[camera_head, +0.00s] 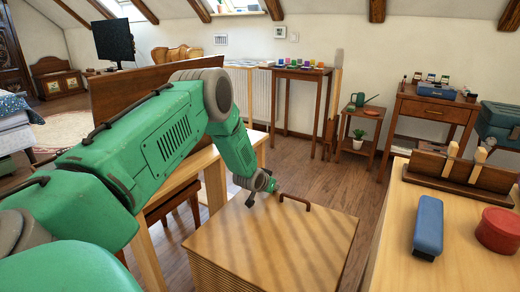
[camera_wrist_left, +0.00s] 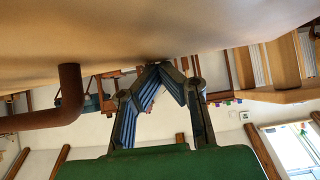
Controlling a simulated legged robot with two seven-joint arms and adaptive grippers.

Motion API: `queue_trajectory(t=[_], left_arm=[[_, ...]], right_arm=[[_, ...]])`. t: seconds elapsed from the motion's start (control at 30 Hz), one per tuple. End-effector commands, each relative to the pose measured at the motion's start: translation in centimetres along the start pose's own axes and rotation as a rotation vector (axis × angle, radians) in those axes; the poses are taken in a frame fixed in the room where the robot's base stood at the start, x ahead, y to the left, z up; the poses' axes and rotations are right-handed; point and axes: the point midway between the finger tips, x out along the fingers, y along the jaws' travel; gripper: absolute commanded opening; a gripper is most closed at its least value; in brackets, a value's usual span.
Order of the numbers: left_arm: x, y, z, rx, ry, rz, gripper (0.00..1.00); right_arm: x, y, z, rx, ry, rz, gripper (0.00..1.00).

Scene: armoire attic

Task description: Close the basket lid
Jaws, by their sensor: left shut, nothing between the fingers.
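The basket (camera_head: 205,268) stands on the floor at bottom centre in the head view, with ribbed sides. Its pale tan lid (camera_head: 290,245) lies flat across the top, with no clear gap visible. A brown handle (camera_head: 296,199) sits near the lid's far edge. My left gripper (camera_head: 262,188) is at the lid's far left edge, left of the handle. In the left wrist view, its fingertips (camera_wrist_left: 160,68) meet, empty, close against the lid surface (camera_wrist_left: 150,30); whether they touch cannot be told. The handle (camera_wrist_left: 70,95) is at left there. My right gripper is not in view.
A wooden worktop (camera_head: 390,250) at right holds a blue case (camera_head: 428,225), a red round box (camera_head: 498,231) and a wooden rack (camera_head: 460,172). A wooden desk (camera_head: 180,170) stands at left behind my arm. Open floor (camera_head: 325,180) lies beyond the basket.

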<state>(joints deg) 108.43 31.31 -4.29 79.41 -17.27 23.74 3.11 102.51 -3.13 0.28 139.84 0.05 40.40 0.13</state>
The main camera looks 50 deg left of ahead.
Motion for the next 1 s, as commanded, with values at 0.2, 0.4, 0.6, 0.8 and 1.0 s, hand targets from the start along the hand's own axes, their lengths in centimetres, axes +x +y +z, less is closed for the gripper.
queue_trajectory(t=[0.2,0.4,0.6,0.8,1.0], left_arm=[[0.7,0.2,1.3,0.002,-0.014,0.003,0.00],[0.8,0.3,1.7,0.002,-0.022,0.005,0.00],[0.8,0.3,1.7,0.002,-0.024,0.006,0.00],[-0.6,0.7,-0.4,0.002,-0.017,0.006,0.00],[-4.0,1.0,-3.5,0.001,0.002,0.006,0.00]], right_arm=[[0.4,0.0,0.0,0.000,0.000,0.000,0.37],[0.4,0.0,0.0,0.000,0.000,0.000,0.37],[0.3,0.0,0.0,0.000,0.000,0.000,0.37],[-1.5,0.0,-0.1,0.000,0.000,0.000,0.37],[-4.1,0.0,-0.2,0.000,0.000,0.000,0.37]])
